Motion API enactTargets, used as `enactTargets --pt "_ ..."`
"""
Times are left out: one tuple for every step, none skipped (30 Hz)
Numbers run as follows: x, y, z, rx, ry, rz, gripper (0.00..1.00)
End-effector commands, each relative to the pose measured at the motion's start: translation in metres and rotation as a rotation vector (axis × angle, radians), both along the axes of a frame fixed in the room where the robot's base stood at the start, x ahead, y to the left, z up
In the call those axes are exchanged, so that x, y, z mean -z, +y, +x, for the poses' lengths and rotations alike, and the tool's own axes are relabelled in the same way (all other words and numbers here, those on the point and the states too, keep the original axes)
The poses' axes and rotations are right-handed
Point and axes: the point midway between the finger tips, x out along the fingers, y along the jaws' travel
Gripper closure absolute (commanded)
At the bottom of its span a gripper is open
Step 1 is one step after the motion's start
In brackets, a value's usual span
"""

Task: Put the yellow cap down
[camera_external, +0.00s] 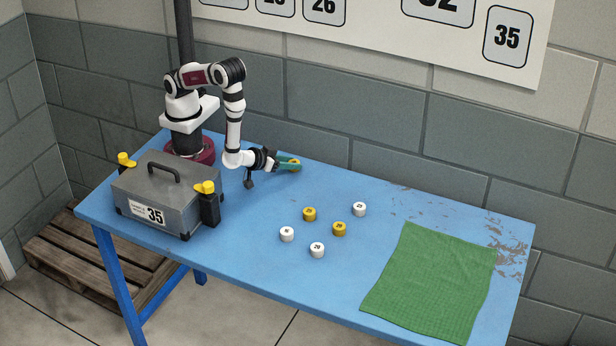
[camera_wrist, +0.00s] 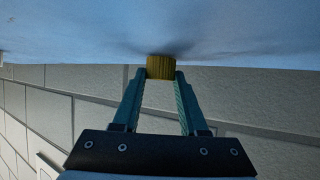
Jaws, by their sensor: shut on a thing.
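The yellow cap (camera_wrist: 160,67) is between the fingertips of my gripper (camera_wrist: 161,76) in the wrist view. My gripper is shut on it, with a teal finger on each side. In the external view the held cap (camera_external: 295,163) shows at the tip of my gripper (camera_external: 291,164), by the back edge of the blue table (camera_external: 265,215). The cap is at or very close to the tabletop; I cannot tell whether it touches.
Two yellow caps (camera_external: 309,214) (camera_external: 339,229) and three white caps (camera_external: 287,234) (camera_external: 317,250) (camera_external: 359,209) stand mid-table. A grey mould box (camera_external: 165,190) with a handle stands at left. A green cloth (camera_external: 432,285) lies at right. The table's front middle is clear.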

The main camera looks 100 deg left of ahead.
Motion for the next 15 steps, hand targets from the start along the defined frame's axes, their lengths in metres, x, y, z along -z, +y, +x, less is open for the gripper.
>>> enactTargets --pt "0.0 0.0 0.0 0.0 0.0 0.0 1.0" --pt "0.0004 0.0 0.0 0.0 0.0 0.0 1.0" --pt "0.0016 0.0 0.0 0.0 0.001 0.0 1.0" --pt "0.0025 0.0 0.0001 0.0 0.0 0.0 1.0" --pt "0.0034 0.0 0.0002 0.0 0.0 0.0 1.0" --pt "0.0031 -0.0001 0.0003 0.001 0.0 0.0 0.51" --pt "0.003 -0.0002 0.0003 0.001 0.0 0.0 0.45" --pt "0.0029 -0.0001 0.0003 0.001 0.0 0.0 0.4" --pt "0.0029 -0.0001 0.0003 0.001 0.0 0.0 0.32" --pt "0.0029 -0.0001 0.0003 0.0 0.0 0.0 0.28" --pt "0.0029 -0.0001 0.0003 0.0 0.0 0.0 0.28" --pt "0.0028 -0.0001 0.0003 0.0 0.0 0.0 0.28" --pt "0.0028 -0.0001 0.0003 0.0 0.0 0.0 0.28" --pt "0.0027 -0.0001 0.0003 0.0 0.0 0.0 0.28" --pt "0.0027 -0.0001 0.0003 0.0 0.0 0.0 0.28"
